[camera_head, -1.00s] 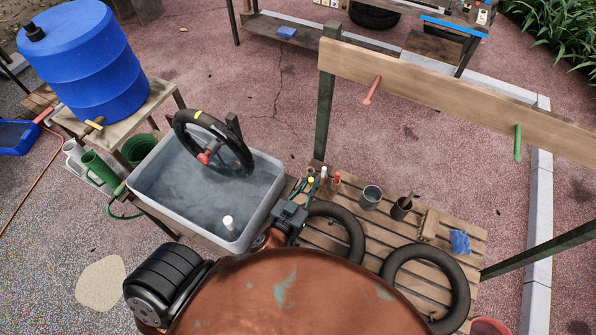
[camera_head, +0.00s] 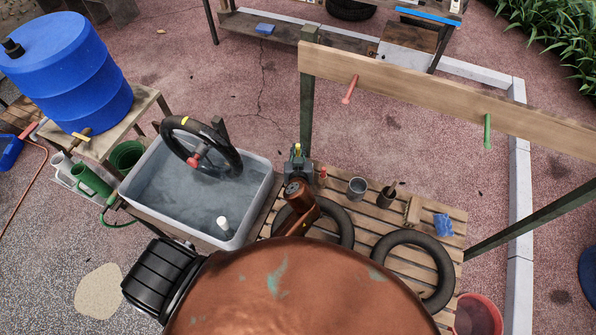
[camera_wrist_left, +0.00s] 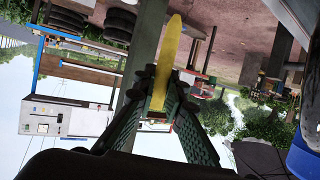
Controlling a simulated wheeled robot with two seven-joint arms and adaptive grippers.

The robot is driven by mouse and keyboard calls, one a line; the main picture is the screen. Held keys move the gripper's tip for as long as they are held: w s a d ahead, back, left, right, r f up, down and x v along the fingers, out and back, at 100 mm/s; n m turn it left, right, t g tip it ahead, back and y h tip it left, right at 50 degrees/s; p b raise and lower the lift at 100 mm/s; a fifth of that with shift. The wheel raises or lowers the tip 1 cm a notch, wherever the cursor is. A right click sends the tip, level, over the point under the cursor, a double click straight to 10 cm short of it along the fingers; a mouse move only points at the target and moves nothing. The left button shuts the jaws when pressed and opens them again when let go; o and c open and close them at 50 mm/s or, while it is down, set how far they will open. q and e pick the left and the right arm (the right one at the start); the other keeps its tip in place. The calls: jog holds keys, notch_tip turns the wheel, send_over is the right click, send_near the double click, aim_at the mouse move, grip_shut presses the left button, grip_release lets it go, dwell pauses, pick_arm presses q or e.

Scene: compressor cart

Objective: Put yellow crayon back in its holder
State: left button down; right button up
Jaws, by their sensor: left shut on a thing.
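In the head view only a small yellow bit shows at the fingertips. A red crayon-like stick (camera_head: 323,174) stands just right of the gripper. The gripper and arm cover that corner, and I cannot make out the holder. My right gripper is not in view.
A plank (camera_head: 430,88) crosses behind.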

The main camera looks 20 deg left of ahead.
pick_arm(q)
notch_tip(320, 180, down, 4)
jog(key=shift+f, duration=0.1)
notch_tip(320, 180, down, 5)
jog(key=shift+f+b, duration=0.1)
jog(key=shift+b, duration=0.4)
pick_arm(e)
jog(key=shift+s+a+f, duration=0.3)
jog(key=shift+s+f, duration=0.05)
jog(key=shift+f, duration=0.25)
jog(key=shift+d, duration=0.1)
pick_arm(q)
jog(key=shift+f+b, duration=0.2)
jog(key=shift+b, duration=0.1)
jog(key=c, duration=2)
grip_release()
jog(key=shift+r, duration=0.1)
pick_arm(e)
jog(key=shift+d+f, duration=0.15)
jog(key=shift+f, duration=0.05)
